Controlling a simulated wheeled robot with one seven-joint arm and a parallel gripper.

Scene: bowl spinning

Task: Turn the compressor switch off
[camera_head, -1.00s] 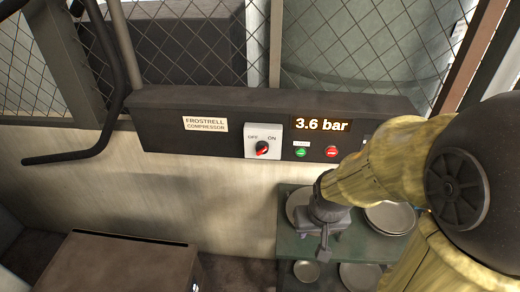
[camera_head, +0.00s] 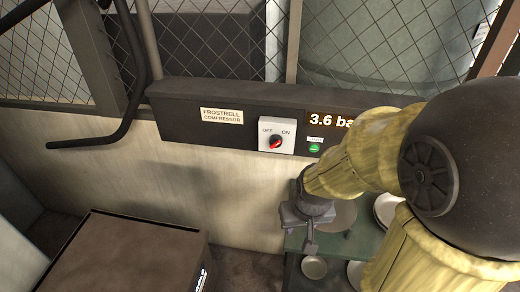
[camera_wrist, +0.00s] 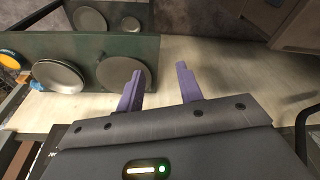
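The compressor switch (camera_head: 276,142) is a red and black rotary knob on a white plate marked OFF at left and ON at right. Its red pointer is tilted toward ON. The plate sits on the dark compressor panel (camera_head: 180,121), beside the FROSTRELL COMPRESSOR label. My gripper (camera_head: 310,250) is below and slightly right of the switch, pointing down and apart from the panel. In the wrist view my gripper (camera_wrist: 158,85) shows two purple fingers spread apart with nothing between them. The switch is not seen in the wrist view.
A green shelf (camera_wrist: 150,48) holds several bowls and plates. A brown box (camera_head: 130,255) stands at lower left. A bent dark bar (camera_head: 130,115) hangs at left.

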